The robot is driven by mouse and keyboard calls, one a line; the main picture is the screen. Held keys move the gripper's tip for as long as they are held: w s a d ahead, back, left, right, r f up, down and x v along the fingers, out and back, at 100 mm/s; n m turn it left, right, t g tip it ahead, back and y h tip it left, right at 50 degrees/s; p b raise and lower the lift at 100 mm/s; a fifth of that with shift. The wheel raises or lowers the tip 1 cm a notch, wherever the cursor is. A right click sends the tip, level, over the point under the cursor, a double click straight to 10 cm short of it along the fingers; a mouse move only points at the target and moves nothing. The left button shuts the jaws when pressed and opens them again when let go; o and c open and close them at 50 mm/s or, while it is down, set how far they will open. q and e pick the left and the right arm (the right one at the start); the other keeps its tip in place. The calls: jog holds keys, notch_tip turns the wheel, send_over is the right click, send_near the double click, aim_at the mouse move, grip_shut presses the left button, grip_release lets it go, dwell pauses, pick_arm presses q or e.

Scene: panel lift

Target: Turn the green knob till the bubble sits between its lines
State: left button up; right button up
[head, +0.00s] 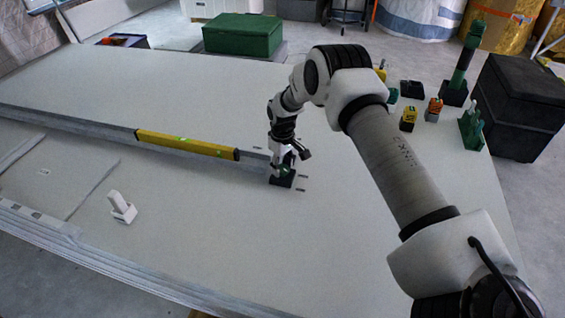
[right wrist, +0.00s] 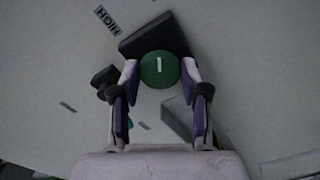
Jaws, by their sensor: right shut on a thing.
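The green knob (right wrist: 160,69) sits on a dark block and shows a pale mark line on its top. My right gripper (right wrist: 160,78) is shut on the knob, one finger on each side. In the head view my right gripper (head: 284,166) reaches down onto the knob's dark base (head: 284,180), and mostly hides the knob. The yellow level (head: 187,145) lies along a long grey rail, with a small bright green vial near its middle. The bubble and its lines are too small to make out. My left gripper is not in view.
A white block-like handle (head: 121,207) stands on the panel at the left. A yellow item (head: 408,118), an orange item (head: 434,109) and a black bin (head: 514,105) are at the right. A green box (head: 242,35) stands at the back. The panel's middle front is clear.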

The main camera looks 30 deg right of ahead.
aim_at(283, 168)
dwell(0.3)
jog(key=o, duration=0.9)
jog(key=shift+f, duration=0.1)
notch_tip(283, 168, up, 12)
jog(key=shift+r, duration=0.1)
